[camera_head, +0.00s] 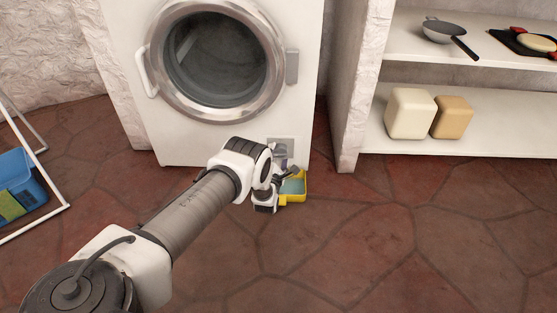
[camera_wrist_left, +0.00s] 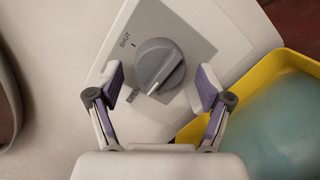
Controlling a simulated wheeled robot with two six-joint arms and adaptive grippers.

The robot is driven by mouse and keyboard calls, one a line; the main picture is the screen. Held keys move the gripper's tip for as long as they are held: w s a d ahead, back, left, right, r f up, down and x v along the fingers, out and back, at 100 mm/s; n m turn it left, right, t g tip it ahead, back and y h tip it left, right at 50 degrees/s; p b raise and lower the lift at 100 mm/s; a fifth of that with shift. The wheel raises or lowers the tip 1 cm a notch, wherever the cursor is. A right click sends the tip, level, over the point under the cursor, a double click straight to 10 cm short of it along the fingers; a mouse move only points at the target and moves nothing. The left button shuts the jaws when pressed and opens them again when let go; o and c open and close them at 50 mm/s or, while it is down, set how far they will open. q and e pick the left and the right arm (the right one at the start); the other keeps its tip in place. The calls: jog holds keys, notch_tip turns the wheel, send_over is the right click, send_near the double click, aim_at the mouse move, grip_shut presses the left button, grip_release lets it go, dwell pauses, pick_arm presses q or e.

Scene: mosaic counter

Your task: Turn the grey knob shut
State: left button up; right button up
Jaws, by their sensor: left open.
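The grey knob (camera_wrist_left: 160,65) sits on a grey plate (camera_wrist_left: 190,25) low on the front of the white washing machine (camera_head: 140,100). The plate carries a SHUT label at its upper left and another label, partly hard to read, at the lower left. The white mark on the knob points down-left, toward the lower label. My left gripper (camera_wrist_left: 160,82) is open, with one finger on each side of the knob and gaps visible between. In the head view the left gripper (camera_head: 282,180) is low before the plate, and the knob is hard to make out. My right gripper is not in view.
A yellow tray (camera_head: 304,188) with a teal inside stands on the floor beside the gripper; its yellow rim shows in the wrist view (camera_wrist_left: 240,92). Shelves with a pan (camera_head: 445,31) and two canisters stand at right. A blue bin (camera_head: 32,190) is at left. The tiled foreground at right is clear.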

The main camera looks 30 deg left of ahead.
pick_arm(q)
jog(key=c, duration=1.2)
jog(key=shift+r+m, duration=0.15)
jog(key=shift+m, duration=0.25)
jog(key=m+p, duration=0.1)
jog(key=m, duration=0.2)
jog(key=shift+r+m+g, duration=0.15)
jog(key=shift+m+g, duration=0.15)
jog(key=shift+g, duration=0.1)
jog(key=m, duration=0.4)
jog(key=shift+g+p, duration=0.3)
jog(key=shift+g, duration=0.1)
jog(key=m, duration=0.4)
jog(key=shift+w+d+r+g+y, duration=0.1)
jog(key=shift+r+g+y, duration=0.05)
jog(key=shift+g+y, duration=0.15)
jog(key=m, duration=0.3)
jog(key=shift+d+m+y, duration=0.1)
jog(key=shift+m+y, duration=0.3)
